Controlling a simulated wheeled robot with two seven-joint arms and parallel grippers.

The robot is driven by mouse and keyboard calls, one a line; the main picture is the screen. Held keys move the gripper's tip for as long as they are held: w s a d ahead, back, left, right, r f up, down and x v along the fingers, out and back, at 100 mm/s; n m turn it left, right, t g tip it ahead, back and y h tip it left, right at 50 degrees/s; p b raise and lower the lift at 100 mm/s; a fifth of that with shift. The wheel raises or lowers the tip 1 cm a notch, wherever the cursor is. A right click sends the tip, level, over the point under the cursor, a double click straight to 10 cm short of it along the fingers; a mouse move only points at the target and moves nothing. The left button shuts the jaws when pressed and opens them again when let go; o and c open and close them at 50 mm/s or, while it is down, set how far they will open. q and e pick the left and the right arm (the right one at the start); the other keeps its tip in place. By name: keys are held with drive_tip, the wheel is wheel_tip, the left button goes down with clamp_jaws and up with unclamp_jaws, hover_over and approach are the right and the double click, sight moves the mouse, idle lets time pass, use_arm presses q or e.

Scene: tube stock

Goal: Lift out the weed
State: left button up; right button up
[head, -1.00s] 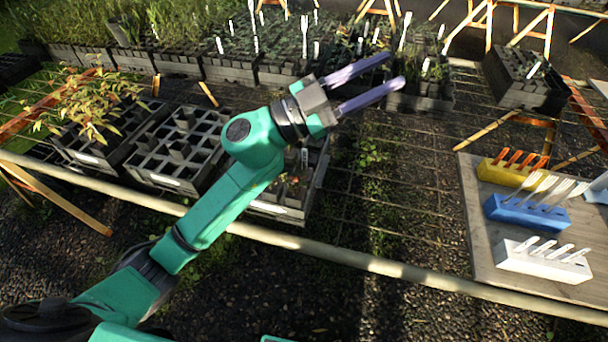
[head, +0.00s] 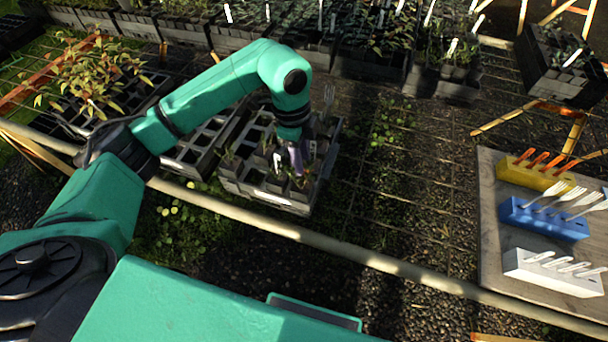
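My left gripper (head: 297,162) points down into the black cell tray (head: 268,196) in the middle of the view. Its purple-grey fingers are at the tray's right part, close to a small reddish-green plant (head: 302,180). Whether the fingers touch or hold this plant cannot be told, and their gap is hidden. I cannot tell which plant is the weed. My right gripper is not in view.
A wooden board (head: 490,215) at right carries a yellow block (head: 530,177), a blue block (head: 545,220) and a white block (head: 552,272), each holding tools. Planted trays line the back. A pale rail (head: 345,258) crosses in front. Wire mesh right of the tray is mostly clear.

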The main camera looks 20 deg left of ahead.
sight(304, 180)
use_arm(q)
drive_tip(key=f, duration=0.1)
drive_tip(key=f+p, duration=0.1)
drive_tip(key=f, duration=0.2)
drive_tip(key=shift+s+d+f+p, duration=0.15)
drive_tip(key=shift+d+f+p, duration=0.1)
drive_tip(key=shift+p, duration=0.1)
drive_tip(key=shift+f, duration=0.35)
clamp_jaws()
drive_tip(key=shift+r, duration=0.15)
